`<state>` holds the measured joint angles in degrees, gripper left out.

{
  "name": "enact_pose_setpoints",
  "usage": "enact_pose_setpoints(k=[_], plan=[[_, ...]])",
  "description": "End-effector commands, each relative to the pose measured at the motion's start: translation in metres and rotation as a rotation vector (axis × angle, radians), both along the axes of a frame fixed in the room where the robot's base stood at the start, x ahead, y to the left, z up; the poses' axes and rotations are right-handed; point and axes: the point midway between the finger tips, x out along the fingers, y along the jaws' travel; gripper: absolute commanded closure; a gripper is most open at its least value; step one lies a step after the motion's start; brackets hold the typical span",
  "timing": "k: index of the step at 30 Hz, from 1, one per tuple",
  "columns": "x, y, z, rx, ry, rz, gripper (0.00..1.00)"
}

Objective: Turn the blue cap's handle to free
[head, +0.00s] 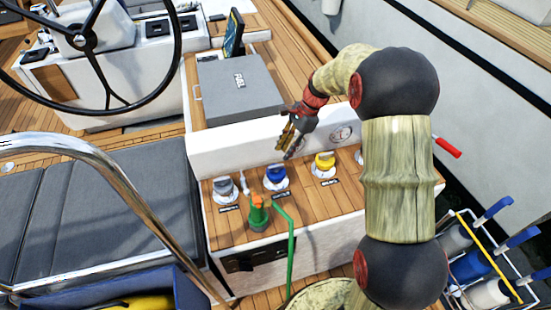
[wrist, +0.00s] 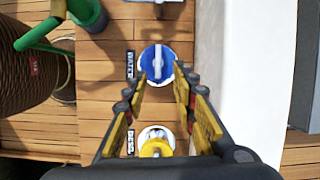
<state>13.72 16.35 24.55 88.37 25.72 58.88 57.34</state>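The blue cap (head: 275,175) sits on the wooden deck ledge between a grey cap and a yellow cap. In the wrist view the blue cap (wrist: 157,64) lies ahead of the fingertips, with a pale raised handle (wrist: 157,63) across it and a label reading WATER beside it. My gripper (head: 289,143) is above the ledge, between the blue and yellow caps. In the wrist view my gripper (wrist: 160,85) has its two fingers apart with nothing between them. It appears apart from the cap.
The yellow cap (head: 324,162) and grey cap (head: 224,187) flank the blue one. A green-orange fitting (head: 258,212) with a green pipe (head: 289,235) stands in front. A white wall (head: 235,150) rises behind the caps, below a grey FUEL box (head: 240,90).

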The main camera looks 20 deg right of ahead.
Motion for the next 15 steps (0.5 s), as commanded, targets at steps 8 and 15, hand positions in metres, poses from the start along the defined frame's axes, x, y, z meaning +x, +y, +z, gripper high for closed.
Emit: enact_pose_setpoints(k=[8, 15], plan=[[-0.001, 0.002, -0.004, 0.002, 0.031, -0.066, 0.73], [-0.002, 0.012, -0.031, 0.002, 0.031, -0.063, 0.73]])
